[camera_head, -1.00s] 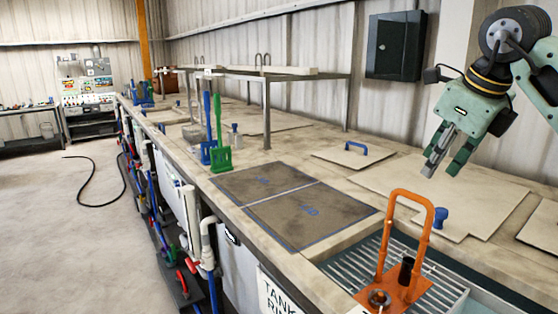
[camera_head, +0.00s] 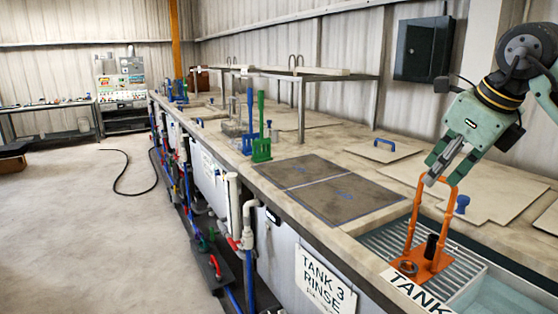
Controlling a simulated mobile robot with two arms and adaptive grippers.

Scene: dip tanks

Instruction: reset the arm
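My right gripper (camera_head: 443,172) hangs down at the right, fingers pointing down and spread apart. Its fingertips overlap the top of the handle of an orange carrier (camera_head: 411,238) in the picture. I cannot tell whether they touch it or are in front of it. The carrier stands upright on the slatted grate of an open tank, with a dark cylinder (camera_head: 431,246) and a ring-shaped part (camera_head: 408,267) on its base. My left gripper is not in view.
A long bench of tanks runs into the distance, with a dark panel (camera_head: 330,188), a blue-handled lid (camera_head: 383,150), and green and blue racks (camera_head: 261,148) on top. A rack shelf (camera_head: 300,74) stands behind. Open floor with a black hose (camera_head: 118,172) lies left.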

